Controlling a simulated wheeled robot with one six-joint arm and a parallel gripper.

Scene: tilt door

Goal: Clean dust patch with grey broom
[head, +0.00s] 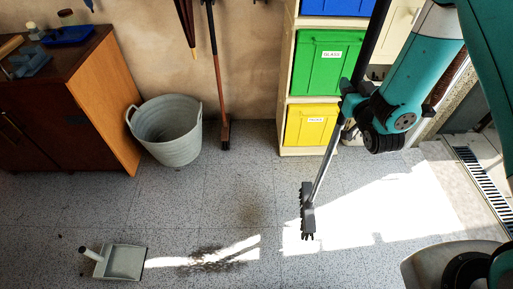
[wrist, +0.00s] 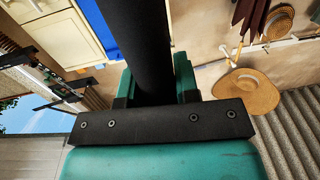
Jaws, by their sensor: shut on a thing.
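The grey broom (head: 318,180) hangs from my gripper (head: 352,102), its handle tilted and its dark head low over the tiled floor. I cannot tell whether the bristles touch the floor. In the wrist view, a thick black shaft (wrist: 150,40) stands between the teal jaws of my gripper (wrist: 155,85), which is shut on it; the broom head is out of that view. A dark dust patch (head: 215,264) lies on the floor, left of and nearer than the broom head, partly across a sunlit strip. A fainter brownish patch (head: 252,207) shows left of the broom head.
A dustpan (head: 122,262) lies left of the dust. A grey bucket (head: 170,135) stands beside a wooden cabinet (head: 110,90). A brown-handled broom (head: 215,75) leans on the wall. A shelf holds green (head: 325,65) and yellow bins (head: 312,125). The middle floor is open.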

